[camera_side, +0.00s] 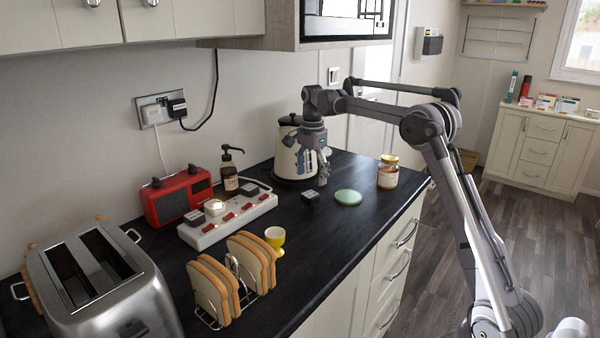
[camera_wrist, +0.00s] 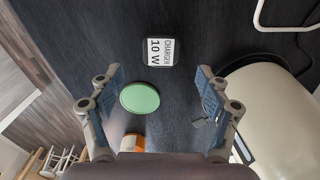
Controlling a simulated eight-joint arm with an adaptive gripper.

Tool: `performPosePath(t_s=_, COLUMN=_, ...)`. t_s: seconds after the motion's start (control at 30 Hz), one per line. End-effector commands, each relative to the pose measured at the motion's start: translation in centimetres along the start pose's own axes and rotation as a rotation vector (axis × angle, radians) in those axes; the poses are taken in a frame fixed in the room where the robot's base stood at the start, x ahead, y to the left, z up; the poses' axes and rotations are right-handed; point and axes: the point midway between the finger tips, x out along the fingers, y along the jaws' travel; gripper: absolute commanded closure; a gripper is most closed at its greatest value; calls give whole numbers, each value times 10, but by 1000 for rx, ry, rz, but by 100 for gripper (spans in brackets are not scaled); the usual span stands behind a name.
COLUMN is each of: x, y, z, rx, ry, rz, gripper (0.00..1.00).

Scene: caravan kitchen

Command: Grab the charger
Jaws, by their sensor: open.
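The charger (camera_wrist: 160,52) is a small dark block with a white label reading "CHARGER 10 W" in the wrist view. In the side view a small black block (camera_side: 310,198) on the dark worktop appears to be this charger. My gripper (camera_side: 323,170) is open and empty above the worktop, a little behind the charger. In the wrist view the fingers of my gripper (camera_wrist: 160,88) are spread wide, and the charger lies beyond their tips, roughly centred between them, not touched.
A green disc (camera_side: 348,197) and a jar (camera_side: 388,172) are to the right. A cream kettle (camera_side: 293,150) stands close behind my gripper. A power strip (camera_side: 228,221) with plugs, a red radio (camera_side: 177,195), a yellow egg cup (camera_side: 275,239) and a toast rack (camera_side: 246,300) are left.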

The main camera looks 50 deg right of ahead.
Motion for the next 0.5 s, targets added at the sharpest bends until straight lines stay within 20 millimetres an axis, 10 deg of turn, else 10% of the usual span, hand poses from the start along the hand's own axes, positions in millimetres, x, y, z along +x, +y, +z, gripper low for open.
performPosePath(t_s=0.5, x=53, y=-2, z=2, rx=-3, ry=0, rz=-1, gripper=24)
